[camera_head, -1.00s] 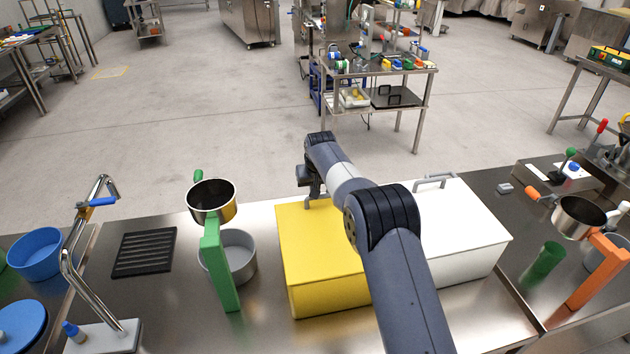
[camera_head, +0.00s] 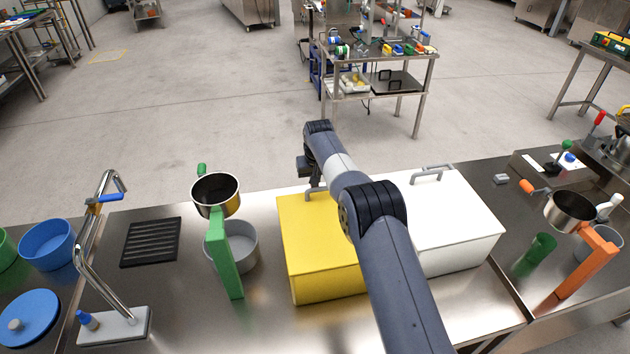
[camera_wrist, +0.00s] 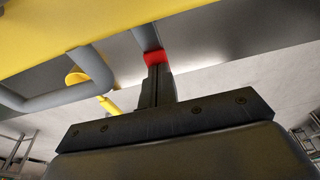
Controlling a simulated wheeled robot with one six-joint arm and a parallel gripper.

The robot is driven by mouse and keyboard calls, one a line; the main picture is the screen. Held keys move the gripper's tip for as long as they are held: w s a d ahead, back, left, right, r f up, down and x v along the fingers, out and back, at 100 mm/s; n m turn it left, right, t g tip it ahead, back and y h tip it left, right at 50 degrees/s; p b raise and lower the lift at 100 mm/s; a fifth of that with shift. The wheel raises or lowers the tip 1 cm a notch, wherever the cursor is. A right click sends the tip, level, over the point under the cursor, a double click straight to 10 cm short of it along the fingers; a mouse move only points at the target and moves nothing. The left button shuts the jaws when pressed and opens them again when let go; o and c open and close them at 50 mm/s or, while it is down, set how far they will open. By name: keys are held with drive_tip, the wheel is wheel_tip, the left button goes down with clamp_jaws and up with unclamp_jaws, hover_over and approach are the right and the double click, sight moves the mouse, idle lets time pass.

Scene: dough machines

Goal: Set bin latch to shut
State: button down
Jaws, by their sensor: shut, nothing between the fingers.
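A yellow bin (camera_head: 318,243) stands on the steel counter beside a white bin (camera_head: 460,225). My gripper (camera_head: 315,187) is at the far edge of the yellow bin, with my arm reaching over between the two bins. In the wrist view my gripper (camera_wrist: 156,64) is shut, its narrow fingers pointing up beneath the yellow bin's edge (camera_wrist: 150,15). A red piece (camera_wrist: 155,57) is at the fingertips, by a grey bar. A grey bent handle (camera_wrist: 60,97) and a small yellow part (camera_wrist: 108,104) are to the left. I cannot tell which part is the latch, or its position.
Left of the bins are a green stand (camera_head: 224,262) with a pot, a grey pan (camera_head: 243,240) and a black grate (camera_head: 150,243). A steel tap (camera_head: 85,250) stands farther left. Orange equipment (camera_head: 590,258) is at right.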

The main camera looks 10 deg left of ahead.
drive_tip(key=shift+v, duration=1.1)
drive_tip(key=s+b+v, duration=0.1)
drive_tip(key=b+v, duration=0.1)
drive_tip(key=v, duration=1.1)
drive_tip(key=shift+d+b, duration=0.2)
drive_tip(key=shift+b, duration=0.2)
drive_tip(key=shift+w+f, duration=0.1)
drive_tip(key=shift+f, duration=0.1)
drive_tip(key=p+x, duration=0.1)
drive_tip(key=x, duration=0.3)
drive_tip(key=p+x, duration=0.1)
drive_tip(key=x, duration=0.3)
drive_tip(key=w+x, duration=0.1)
drive_tip(key=x, duration=0.3)
drive_tip(key=shift+a+r+p, duration=0.1)
drive_tip(key=shift+a+p, duration=0.15)
drive_tip(key=shift+p, duration=0.15)
